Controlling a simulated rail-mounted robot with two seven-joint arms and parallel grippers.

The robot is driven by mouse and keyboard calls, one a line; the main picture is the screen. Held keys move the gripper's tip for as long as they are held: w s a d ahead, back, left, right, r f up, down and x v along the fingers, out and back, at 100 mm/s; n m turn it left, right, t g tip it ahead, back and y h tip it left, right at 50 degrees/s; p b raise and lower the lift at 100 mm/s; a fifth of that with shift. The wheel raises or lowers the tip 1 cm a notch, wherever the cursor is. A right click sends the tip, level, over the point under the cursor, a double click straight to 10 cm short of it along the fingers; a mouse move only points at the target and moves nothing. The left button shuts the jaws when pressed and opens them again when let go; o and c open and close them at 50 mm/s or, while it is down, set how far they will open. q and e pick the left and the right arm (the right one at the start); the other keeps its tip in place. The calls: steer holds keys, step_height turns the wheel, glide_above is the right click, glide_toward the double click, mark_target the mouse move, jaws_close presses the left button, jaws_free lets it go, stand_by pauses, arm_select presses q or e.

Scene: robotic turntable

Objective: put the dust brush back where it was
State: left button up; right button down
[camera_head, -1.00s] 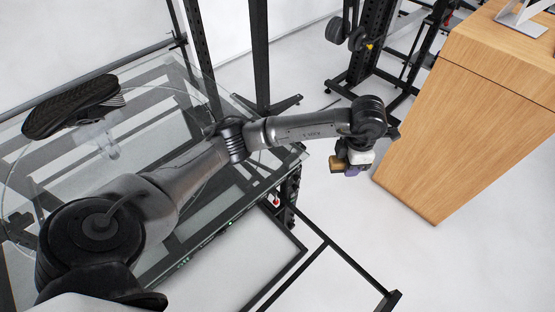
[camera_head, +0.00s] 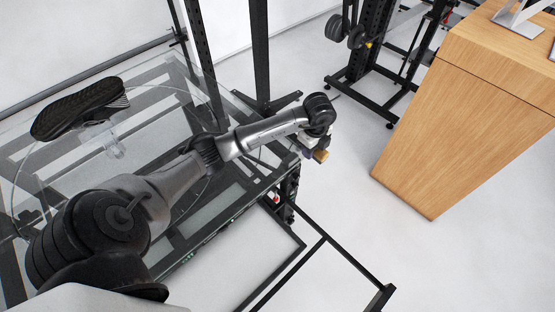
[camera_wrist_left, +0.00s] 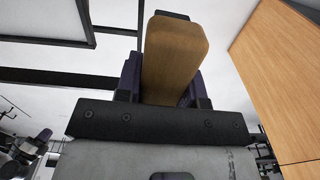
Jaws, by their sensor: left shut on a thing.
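The dust brush (camera_head: 321,156), seen as a tan wooden block, is in my left gripper (camera_head: 310,150), which is held out past the right edge of the glass turntable table. In the left wrist view the brush's wooden body (camera_wrist_left: 174,58) stands between the two dark fingers of the left gripper (camera_wrist_left: 163,85), which are shut on it. The brush's bristles cannot be made out. My right gripper is in neither view.
A black shoe (camera_head: 78,108) sits on a clear stand (camera_head: 113,143) on the glass turntable (camera_head: 40,150). A wooden counter (camera_head: 465,130) stands to the right. A black frame (camera_head: 335,252) juts out at the lower right. White floor (camera_head: 345,190) is clear between table and counter.

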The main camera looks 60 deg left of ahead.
arm_select(q)
glide_above(277, 162)
step_height(277, 162, down, 7)
steer(key=shift+w, duration=0.1)
steer(key=shift+f+b, duration=0.45)
steer(key=shift+f, duration=1.55)
steer(key=shift+f, duration=0.2)
steer(key=o, duration=0.9)
